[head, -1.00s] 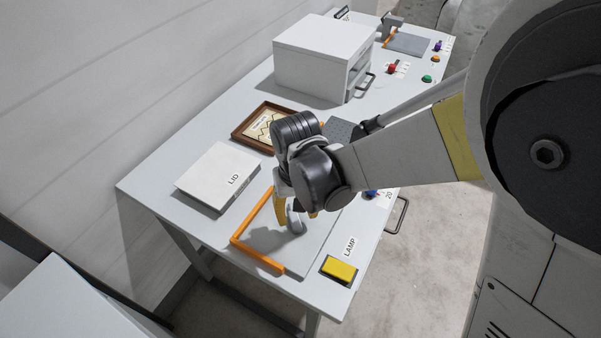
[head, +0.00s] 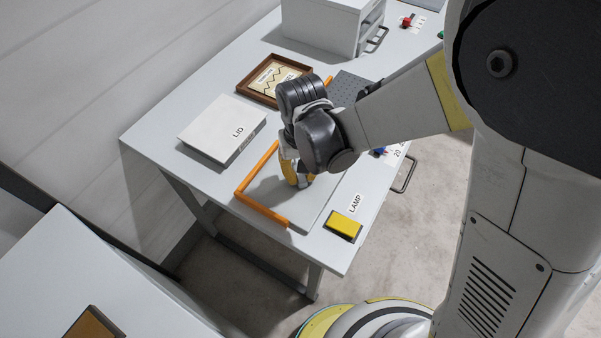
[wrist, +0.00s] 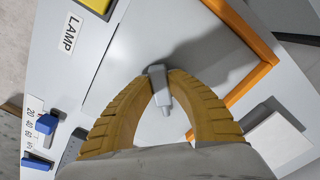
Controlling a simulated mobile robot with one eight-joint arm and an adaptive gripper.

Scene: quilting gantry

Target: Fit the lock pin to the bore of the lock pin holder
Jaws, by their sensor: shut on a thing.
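My gripper (head: 299,183) points down over the near part of the table, above the area beside an orange edging. In the wrist view its two yellow ribbed fingers (wrist: 163,79) are closed on a small grey piece with a wide block end and a narrower stub, which I take for the lock pin (wrist: 161,90). The piece sits between the fingertips, apart from the orange edging. In the head view the fingers and wrist mostly hide it. I cannot make out the lock pin holder or its bore in either view.
The orange edging (head: 262,210) borders a grey panel under my gripper. A white box marked LID (head: 222,128) lies left of it, a yellow LAMP switch (head: 343,225) to the right. A wooden tray (head: 243,86) and white cabinet (head: 315,30) stand behind. Blue sliders (wrist: 46,124) line one edge.

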